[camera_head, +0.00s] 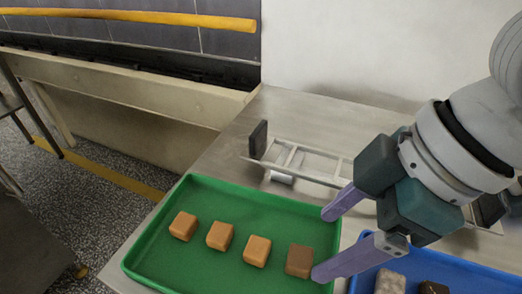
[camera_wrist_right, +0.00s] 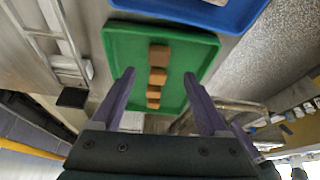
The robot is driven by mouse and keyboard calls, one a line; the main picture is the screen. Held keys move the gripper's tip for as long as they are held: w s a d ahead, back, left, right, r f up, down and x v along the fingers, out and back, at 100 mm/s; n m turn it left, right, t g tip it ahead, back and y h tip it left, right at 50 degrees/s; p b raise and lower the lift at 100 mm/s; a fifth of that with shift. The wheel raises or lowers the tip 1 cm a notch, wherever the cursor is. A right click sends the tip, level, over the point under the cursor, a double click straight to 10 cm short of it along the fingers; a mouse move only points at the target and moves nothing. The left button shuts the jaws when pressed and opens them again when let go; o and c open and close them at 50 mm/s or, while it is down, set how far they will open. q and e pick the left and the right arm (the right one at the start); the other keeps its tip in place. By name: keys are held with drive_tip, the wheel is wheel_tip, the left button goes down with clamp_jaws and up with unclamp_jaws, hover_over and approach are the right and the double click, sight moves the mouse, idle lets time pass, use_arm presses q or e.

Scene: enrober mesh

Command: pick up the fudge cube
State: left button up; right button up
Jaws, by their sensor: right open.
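A green tray (camera_head: 222,192) holds a row of cubes. Three are caramel-coloured: the left one (camera_head: 183,226), the middle one (camera_head: 220,236) and the right one (camera_head: 257,250). A darker brown cube (camera_head: 300,260) sits at the right end of the row. I cannot tell by look alone which is the fudge. My right gripper (camera_head: 320,245) is open and empty, its two purple fingers pointing left near the tray's right edge, close to the brown cube. In the wrist view, the row shows between and beyond the open fingers (camera_wrist_right: 159,73). My left gripper is out of view.
A blue tray (camera_head: 480,275) with a greyish piece (camera_head: 389,282) and a dark piece (camera_head: 433,288) lies to the right. A metal frame (camera_head: 310,162) stands behind the green tray. A conveyor-like trough (camera_head: 130,88) is at the back left.

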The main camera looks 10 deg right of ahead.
sight(301, 257)
drive_tip(key=b+x, duration=0.1)
drive_tip(key=x, duration=0.5)
drive_tip(key=shift+w+f, duration=0.1)
drive_tip(key=shift+f, duration=0.2)
drive_tip(key=c, duration=1.1)
